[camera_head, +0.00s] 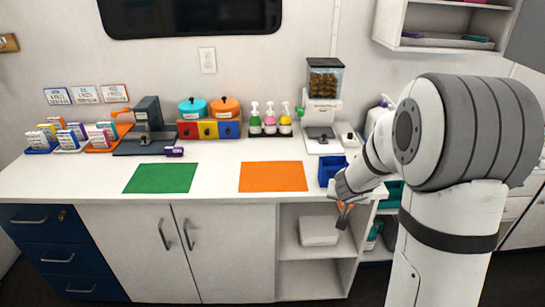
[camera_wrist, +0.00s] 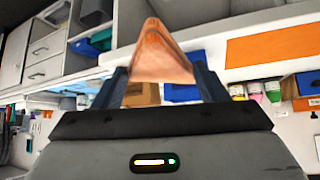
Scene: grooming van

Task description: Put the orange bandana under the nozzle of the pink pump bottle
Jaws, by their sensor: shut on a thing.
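The orange bandana (camera_wrist: 160,55) is a folded, peaked piece of cloth. My gripper (camera_wrist: 160,78) is shut on it, with one dark finger on each side. The pink pump bottle (camera_head: 270,123) stands upright at the back of the counter, between a green and a yellow pump bottle. It is well left of and behind my gripper. It also shows small in the wrist view (camera_wrist: 255,91).
The pump bottles share a dark tray (camera_head: 270,134). An orange mat (camera_head: 273,177) and a green mat (camera_head: 161,178) lie flat in front. A dispenser (camera_head: 322,110) stands right of the tray. A blue bin (camera_head: 330,168) sits by my gripper. Open shelves (camera_head: 318,260) are below.

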